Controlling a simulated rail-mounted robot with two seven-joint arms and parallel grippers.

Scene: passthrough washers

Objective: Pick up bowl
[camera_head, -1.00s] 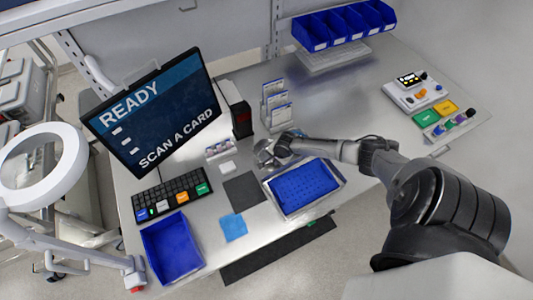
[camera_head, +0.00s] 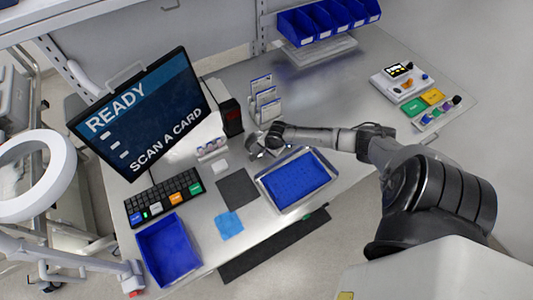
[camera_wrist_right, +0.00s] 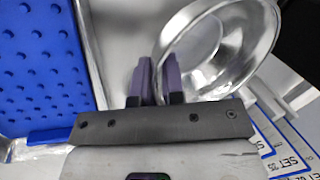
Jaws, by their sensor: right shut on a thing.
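A shiny metal bowl (camera_wrist_right: 225,40) fills the upper right of the right wrist view. My right gripper (camera_wrist_right: 160,75) is shut on the bowl's near-left rim, with its dark purple fingers at the wall. In the head view, my right gripper (camera_head: 264,146) is between the card rack and the blue-lined tray, its arm coming in from the right. The bowl is small there and mostly hidden by the gripper. I cannot tell whether it is clear of the table. My left gripper is not in view.
The metal tray with a blue studded liner (camera_head: 297,181) lies just in front of the gripper. The card rack (camera_head: 264,98) stands close behind it. A dark mat (camera_head: 238,188), blue cloth (camera_head: 229,225), blue bin (camera_head: 169,250) and keyboard (camera_head: 164,197) are to the left.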

